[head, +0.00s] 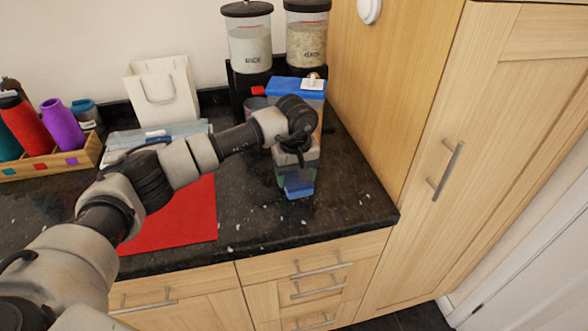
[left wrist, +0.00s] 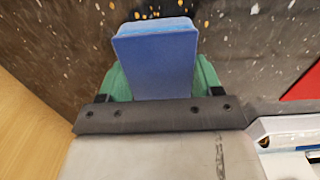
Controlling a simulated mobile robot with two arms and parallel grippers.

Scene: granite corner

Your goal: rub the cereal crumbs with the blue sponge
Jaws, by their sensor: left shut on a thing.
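The blue sponge (head: 299,192) is between the fingers of my left gripper (head: 296,178), over the dark speckled counter right of the red mat. In the left wrist view the sponge (left wrist: 155,60) sticks out past the green fingers of the left gripper (left wrist: 160,78), which are shut on its sides. Whether its lower end touches the counter is unclear. Small orange and pale specks, possibly cereal crumbs (left wrist: 206,15), lie beyond the sponge in the left wrist view. They are hard to tell from the stone's own flecks. My right gripper is not in view.
A red mat (head: 185,220) lies left of the sponge. Behind stand two cereal dispensers (head: 250,45), a blue-topped box (head: 290,88) and a white bag (head: 163,90). A wooden crate (head: 50,160) holds bottles at left. A tall cabinet (head: 440,130) bounds the right.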

